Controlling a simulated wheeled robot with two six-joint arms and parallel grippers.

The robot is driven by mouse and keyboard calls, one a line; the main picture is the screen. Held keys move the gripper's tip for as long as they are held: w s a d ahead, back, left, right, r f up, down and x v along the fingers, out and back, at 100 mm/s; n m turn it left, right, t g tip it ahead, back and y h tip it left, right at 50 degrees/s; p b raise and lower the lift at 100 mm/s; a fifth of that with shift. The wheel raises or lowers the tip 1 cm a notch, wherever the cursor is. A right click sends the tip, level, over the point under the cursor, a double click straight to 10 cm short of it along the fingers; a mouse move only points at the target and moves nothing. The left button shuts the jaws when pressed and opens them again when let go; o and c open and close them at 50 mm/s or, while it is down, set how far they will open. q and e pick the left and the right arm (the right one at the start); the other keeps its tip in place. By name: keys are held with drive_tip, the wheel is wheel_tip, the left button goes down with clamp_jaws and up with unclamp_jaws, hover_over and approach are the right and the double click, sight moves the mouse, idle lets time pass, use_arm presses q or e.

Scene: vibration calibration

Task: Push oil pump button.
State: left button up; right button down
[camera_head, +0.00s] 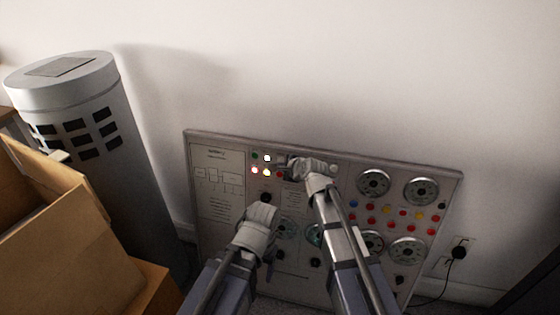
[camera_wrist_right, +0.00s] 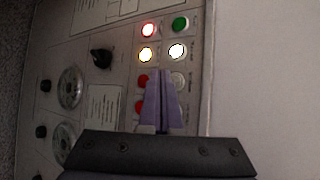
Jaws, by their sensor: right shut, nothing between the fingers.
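The grey control panel (camera_head: 222,212) leans against the wall; its small labels are unreadable, so I cannot tell which button is the oil pump's. In the right wrist view a lit red button (camera_wrist_right: 148,30), a green button (camera_wrist_right: 180,23), a lit yellow button (camera_wrist_right: 147,54) and a lit white button (camera_wrist_right: 177,51) show beyond my right gripper (camera_wrist_right: 162,73). Its fingers are shut and empty, over the button rows, beside a red button (camera_wrist_right: 142,80) and a pale button (camera_wrist_right: 178,80). Contact cannot be told. My left gripper (camera_head: 265,203) is in front of the panel's lower middle; its fingers are unclear.
Round dials (camera_head: 373,183) and rows of coloured buttons fill the panel's right side. A black knob (camera_wrist_right: 101,58) is beside the lit buttons. A grey cylinder (camera_head: 130,170) and an open cardboard box (camera_head: 70,240) stand at left. A plugged socket (camera_head: 459,251) is at right.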

drive_tip(key=s, duration=0.2)
drive_tip(key=s+a+r, duration=0.1)
drive_tip(key=shift+s+p, duration=0.3)
drive_tip(key=shift+s, duration=0.1)
drive_tip(key=shift+s+f, duration=0.1)
drive_tip(key=s+d+f+n+g+h, duration=0.3)
drive_tip(key=s+d+f+n+g, duration=0.2)
drive_tip(key=s+d+n, duration=0.5)
drive_tip(key=s+d+f+n+g+h, duration=0.4)
drive_tip(key=s+d+n, duration=0.4)
drive_tip(key=s, duration=0.5)
drive_tip(key=s+a+r+n+p, duration=0.1)
drive_tip(key=s+a+r+p, duration=0.1)
drive_tip(key=a+r+p, duration=0.3)
drive_tip(key=s+a+r+n+g+p, duration=0.1)
drive_tip(key=a+r+p, duration=0.5)
drive_tip(key=r+p, duration=0.7)
drive_tip(key=shift+s+r+n+p, duration=0.2)
drive_tip(key=shift+s+n+p, duration=0.45)
drive_tip(key=shift+s, duration=0.4)
